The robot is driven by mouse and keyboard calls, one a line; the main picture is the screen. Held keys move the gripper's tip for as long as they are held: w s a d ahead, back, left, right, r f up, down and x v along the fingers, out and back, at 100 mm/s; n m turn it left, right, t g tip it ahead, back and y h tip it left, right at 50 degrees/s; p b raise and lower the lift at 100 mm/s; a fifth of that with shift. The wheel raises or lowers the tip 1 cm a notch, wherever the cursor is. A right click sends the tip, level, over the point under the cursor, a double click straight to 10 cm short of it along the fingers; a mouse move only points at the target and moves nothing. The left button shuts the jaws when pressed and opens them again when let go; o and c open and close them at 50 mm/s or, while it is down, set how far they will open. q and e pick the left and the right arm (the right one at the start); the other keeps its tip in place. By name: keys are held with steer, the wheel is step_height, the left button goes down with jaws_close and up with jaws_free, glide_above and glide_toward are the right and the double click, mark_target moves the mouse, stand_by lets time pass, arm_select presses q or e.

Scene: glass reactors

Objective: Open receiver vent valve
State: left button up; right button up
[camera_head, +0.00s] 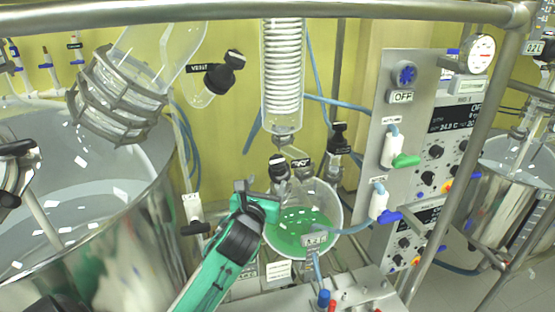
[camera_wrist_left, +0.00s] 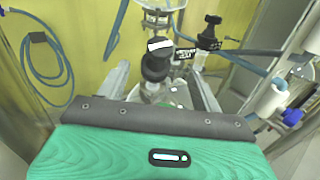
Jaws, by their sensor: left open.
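The glass receiver flask (camera_head: 325,203) holds green liquid and stands below the coiled condenser. A black-capped valve (camera_head: 279,167) rises at the flask's neck, with a dark label beside it; the label is too small to read surely. My left gripper (camera_head: 268,194) is open just left of and below this valve. In the left wrist view, the black valve knob (camera_wrist_left: 155,64) shows ahead, between the two spread fingers of my left gripper (camera_wrist_left: 160,84). I cannot tell whether the fingers touch it. My right gripper is in neither view.
Another black valve (camera_head: 338,140) stands to the right. The coiled condenser (camera_head: 282,75) hangs above. A control panel (camera_head: 400,110) with blue and green valve handles is right. A large steel vessel (camera_head: 130,235) fills the left. A metal rail (camera_head: 230,10) crosses the top.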

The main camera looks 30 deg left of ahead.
mark_target(277, 165)
arm_select(q)
steer(key=p+x, duration=0.4)
steer(key=x, duration=0.6)
steer(key=shift+w, duration=0.1)
steer(key=shift+x, duration=0.95)
steer(key=shift+f, duration=0.1)
steer(key=c, duration=1)
steer(key=shift+n+y, duration=0.5)
